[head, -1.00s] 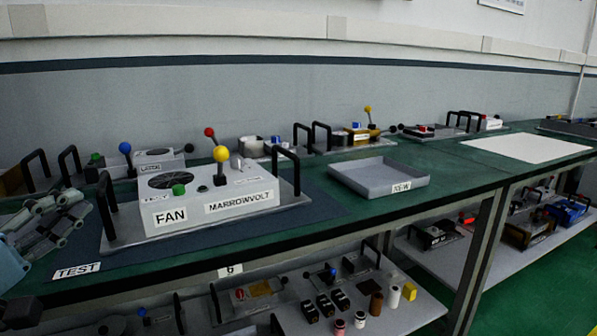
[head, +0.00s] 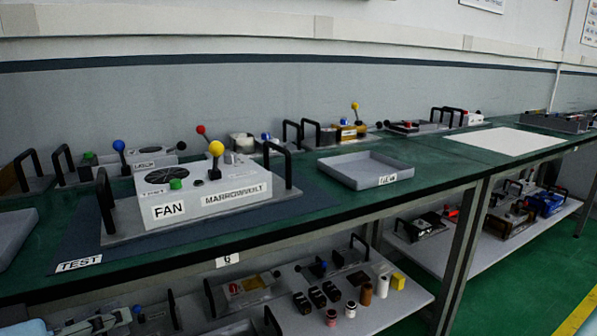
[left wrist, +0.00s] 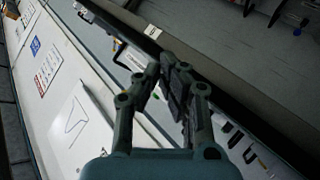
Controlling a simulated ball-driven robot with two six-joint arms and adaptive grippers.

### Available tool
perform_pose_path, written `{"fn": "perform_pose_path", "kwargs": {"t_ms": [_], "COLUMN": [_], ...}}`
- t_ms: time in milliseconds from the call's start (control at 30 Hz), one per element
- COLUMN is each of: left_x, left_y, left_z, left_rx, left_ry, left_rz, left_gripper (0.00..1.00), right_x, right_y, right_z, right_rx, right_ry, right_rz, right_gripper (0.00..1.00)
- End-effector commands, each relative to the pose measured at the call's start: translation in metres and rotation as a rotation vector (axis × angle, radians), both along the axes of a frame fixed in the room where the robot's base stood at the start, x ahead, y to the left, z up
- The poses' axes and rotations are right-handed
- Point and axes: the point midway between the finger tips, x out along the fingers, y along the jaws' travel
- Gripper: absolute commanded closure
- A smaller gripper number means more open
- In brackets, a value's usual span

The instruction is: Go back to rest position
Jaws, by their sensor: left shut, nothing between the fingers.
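My left gripper (head: 105,322) shows at the bottom left edge of the head view, low in front of the bench and only partly in frame. In the left wrist view its fingers (left wrist: 168,72) are closed together with nothing between them. It is apart from the bench top and touches nothing that I can see. My right gripper is in neither view.
The green bench (head: 330,205) carries the FAN box (head: 205,195) with levers and black handles. A grey tray (head: 365,170) stands right of it, another (head: 14,236) at the left edge. The lower shelf (head: 400,312) holds several small parts. Green floor is clear at right.

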Motion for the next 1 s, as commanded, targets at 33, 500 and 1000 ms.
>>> {"fn": "perform_pose_path", "kwargs": {"t_ms": [33, 500, 1000], "left_x": [-0.011, -0.121, -0.139], "left_y": [-0.006, 0.004, 0.020], "left_z": [-0.011, -0.061, -0.183], "left_rx": [0.084, 0.650, 0.707], "left_ry": [0.055, 0.584, 0.772], "left_rz": [-0.017, -0.196, -0.248], "left_gripper": [1.00, 1.00, 1.00], "right_x": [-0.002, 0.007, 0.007], "right_y": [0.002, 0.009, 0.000], "right_z": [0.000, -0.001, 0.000], "right_rx": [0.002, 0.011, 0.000], "right_ry": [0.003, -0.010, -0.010], "right_rz": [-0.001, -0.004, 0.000], "right_gripper": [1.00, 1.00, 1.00]}}
